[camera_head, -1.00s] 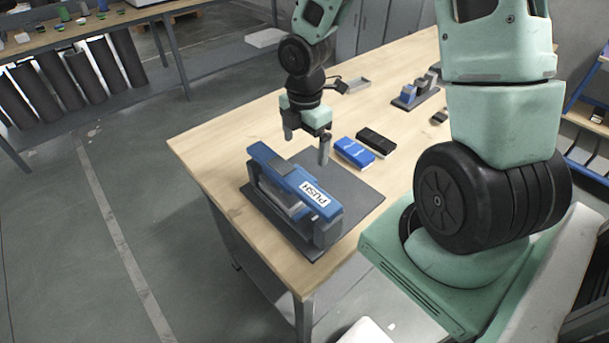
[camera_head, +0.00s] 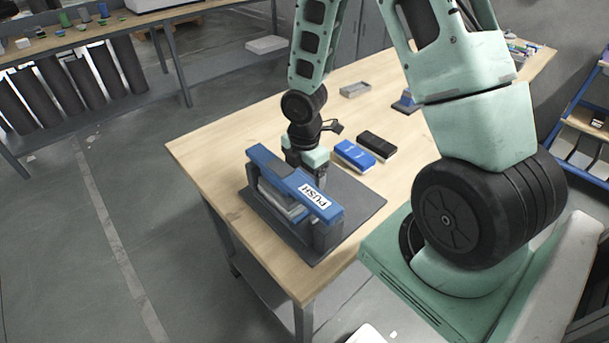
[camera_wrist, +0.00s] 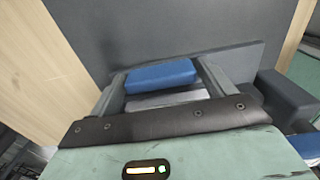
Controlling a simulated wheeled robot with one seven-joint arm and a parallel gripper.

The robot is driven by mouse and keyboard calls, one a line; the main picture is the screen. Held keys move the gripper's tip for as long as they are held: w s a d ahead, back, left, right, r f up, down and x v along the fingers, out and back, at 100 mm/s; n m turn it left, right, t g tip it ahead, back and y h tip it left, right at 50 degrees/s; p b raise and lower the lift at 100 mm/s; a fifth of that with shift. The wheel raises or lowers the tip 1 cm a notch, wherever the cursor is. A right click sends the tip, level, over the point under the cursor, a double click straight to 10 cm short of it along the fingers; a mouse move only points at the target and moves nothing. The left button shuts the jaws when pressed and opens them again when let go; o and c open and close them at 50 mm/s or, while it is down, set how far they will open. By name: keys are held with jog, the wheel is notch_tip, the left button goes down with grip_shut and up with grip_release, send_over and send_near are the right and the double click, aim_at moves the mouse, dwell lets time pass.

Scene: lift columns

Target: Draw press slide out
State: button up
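The press (camera_head: 300,195) stands on a dark grey base plate on the table, with a blue top bar marked PUSH and a grey slide (camera_head: 280,203) low in its frame. My gripper (camera_head: 308,165) points down just behind the press, and its fingertips are hidden by the blue bar. In the wrist view, my gripper (camera_wrist: 162,75) has its two fingers spread apart. A blue block (camera_wrist: 160,76) and a pale grey surface (camera_wrist: 165,98) show between them. Whether the fingers touch the block, I cannot tell.
A blue box (camera_head: 354,155) and a black box (camera_head: 376,144) lie behind the press on the table. A small grey tray (camera_head: 355,90) is farther back. The wooden table (camera_head: 215,150) is clear left of the press.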

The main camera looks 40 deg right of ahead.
jog(key=c, duration=0.9)
jog(key=d+p, duration=0.2)
jog(key=d, duration=0.3)
jog(key=d+p, duration=0.3)
jog(key=d, duration=0.2)
jog(key=shift+w+d+r, duration=0.1)
jog(key=shift+w+r, duration=0.05)
jog(key=shift+w, duration=0.05)
jog(key=shift+c, duration=0.2)
jog(key=shift+d, duration=0.3)
jog(key=o, duration=1.4)
notch_tip(320, 180, up, 17)
jog(key=shift+r+p, duration=0.1)
jog(key=shift+p, duration=1.05)
